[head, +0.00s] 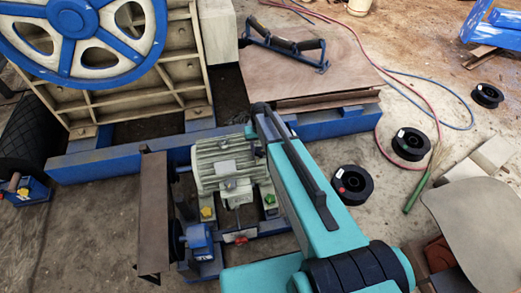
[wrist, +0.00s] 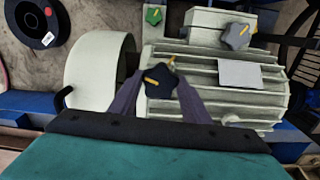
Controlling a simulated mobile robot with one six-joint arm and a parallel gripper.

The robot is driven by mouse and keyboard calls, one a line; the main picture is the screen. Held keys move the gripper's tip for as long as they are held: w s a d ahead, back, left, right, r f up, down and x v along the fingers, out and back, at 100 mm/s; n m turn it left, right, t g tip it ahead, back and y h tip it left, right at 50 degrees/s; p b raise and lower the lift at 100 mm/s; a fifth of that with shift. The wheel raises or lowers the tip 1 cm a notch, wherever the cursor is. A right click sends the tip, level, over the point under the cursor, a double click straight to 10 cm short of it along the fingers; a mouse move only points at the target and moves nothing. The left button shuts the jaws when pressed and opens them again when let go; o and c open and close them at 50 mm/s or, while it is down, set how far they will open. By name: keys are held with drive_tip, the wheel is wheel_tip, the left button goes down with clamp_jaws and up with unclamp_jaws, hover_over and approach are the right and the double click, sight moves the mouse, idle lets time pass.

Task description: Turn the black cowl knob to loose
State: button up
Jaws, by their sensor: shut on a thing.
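In the wrist view the black star-shaped cowl knob (wrist: 162,83) carries a yellow pointer stripe that points left and slightly up. A small yellow mark stands just above it on the housing. My gripper (wrist: 160,92) is shut on this knob, with one dark purple-grey finger at each side. The knob sits by the finned pale motor (wrist: 215,75), next to the rounded cream cowl (wrist: 92,72). In the head view my teal arm hides the knob and the gripper; the motor (head: 222,165) shows to the arm's left.
A grey knob (wrist: 237,36) and a green knob (wrist: 153,15) are near the motor in the wrist view. In the head view a yellow knob (head: 207,213) and a red knob (head: 240,240) stand by its base. Black spools (head: 352,184) lie on the floor at right.

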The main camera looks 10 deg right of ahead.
sight(260, 151)
drive_tip(key=o, duration=1)
drive_tip(key=shift+o, duration=0.2)
drive_tip(key=shift+r, duration=0.1)
wheel_tip(260, 151, up, 14)
drive_tip(key=b, duration=0.1)
drive_tip(key=shift+f, duration=0.2)
idle(0.4)
